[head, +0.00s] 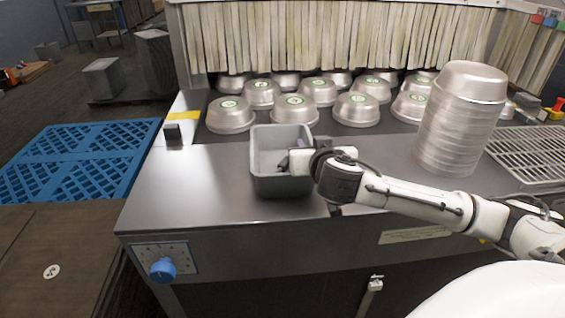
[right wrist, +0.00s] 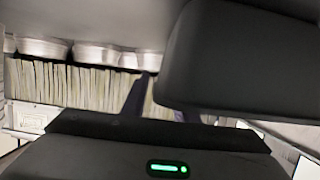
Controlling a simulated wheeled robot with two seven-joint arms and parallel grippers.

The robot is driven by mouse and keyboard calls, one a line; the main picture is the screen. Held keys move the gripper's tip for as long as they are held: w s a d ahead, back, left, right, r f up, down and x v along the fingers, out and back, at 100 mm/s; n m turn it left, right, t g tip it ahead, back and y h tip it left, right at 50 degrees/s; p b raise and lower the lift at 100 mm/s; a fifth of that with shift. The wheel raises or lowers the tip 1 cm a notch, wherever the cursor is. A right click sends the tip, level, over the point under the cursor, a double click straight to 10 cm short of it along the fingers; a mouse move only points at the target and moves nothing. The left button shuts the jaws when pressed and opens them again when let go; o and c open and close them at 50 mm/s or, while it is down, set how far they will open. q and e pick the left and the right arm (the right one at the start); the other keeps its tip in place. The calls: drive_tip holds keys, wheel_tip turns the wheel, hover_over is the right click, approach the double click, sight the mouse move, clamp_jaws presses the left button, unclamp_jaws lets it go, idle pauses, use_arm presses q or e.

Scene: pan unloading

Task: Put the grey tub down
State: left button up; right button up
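The grey tub (head: 264,186) is an open, box-shaped container at the front of the metal table, left of the middle, and looks upright. My right gripper (head: 289,162) is at its right wall, with a fingertip over the inside. It appears shut on that wall. In the right wrist view the tub (right wrist: 245,60) is a large dark shape at upper right, with one finger of my right gripper (right wrist: 158,105) beside it and the other partly hidden. I cannot tell whether the tub's base touches the table. My left gripper is not in view.
Several upturned metal pans (head: 295,110) with green labels stand behind the tub, before a strip curtain (head: 300,40). A tall stack of pans (head: 447,135) stands to the right. The table (head: 190,200) is clear left of the tub. A blue knob (head: 162,269) is on its front.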

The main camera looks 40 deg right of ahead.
clamp_jaws()
drive_tip(key=shift+r, duration=0.1)
wheel_tip(320, 180, up, 10)
drive_tip(key=shift+f, duration=0.1)
drive_tip(key=s+a+r+n+t+y, duration=0.1)
drive_tip(key=s+a+n+y, duration=0.1)
drive_tip(key=a, duration=0.9)
drive_tip(key=s+a+n+t+y, duration=0.1)
drive_tip(key=a+n+y, duration=0.3)
drive_tip(key=a, duration=0.8)
drive_tip(key=shift+s+a+r+y, duration=0.25)
drive_tip(key=shift+s+r+y, duration=0.1)
drive_tip(key=shift+s+y, duration=0.2)
